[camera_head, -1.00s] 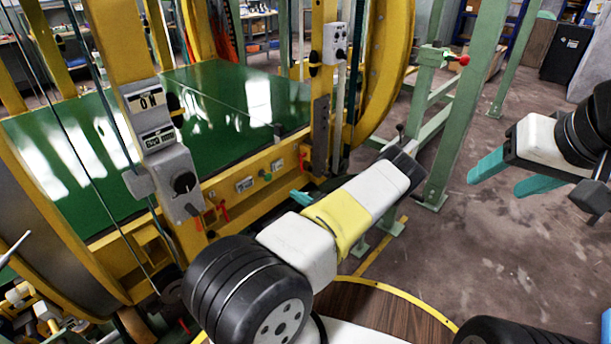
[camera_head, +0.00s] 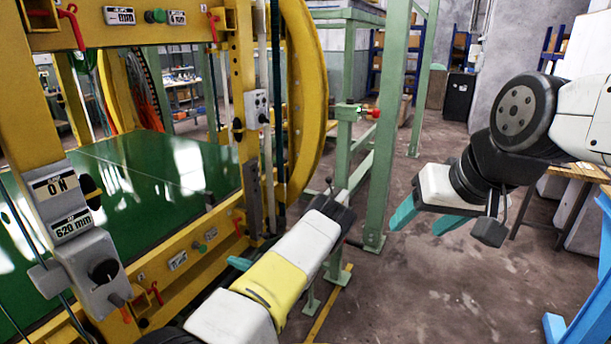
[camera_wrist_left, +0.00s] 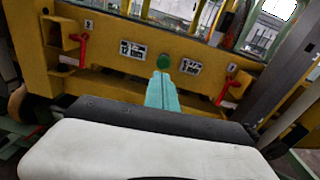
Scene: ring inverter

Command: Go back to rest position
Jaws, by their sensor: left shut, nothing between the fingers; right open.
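My left gripper (camera_head: 240,263) is beside the yellow machine frame (camera_head: 180,285), its teal fingertips showing past the arm. In the left wrist view its two teal fingers (camera_wrist_left: 162,92) are pressed together with nothing between them. Their tips lie just below a green button (camera_wrist_left: 163,62) in the picture; I cannot tell whether they touch it. My right gripper (camera_head: 425,220) is open and empty, its teal fingers apart over the open floor at the right.
Red levers (camera_wrist_left: 79,50) flank the green button. A grey control box (camera_head: 95,270) with an ON label is at the left. A green post (camera_head: 388,130) stands between the arms. A wooden table (camera_head: 585,172) is at the right. Concrete floor (camera_head: 420,290) is clear below the right gripper.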

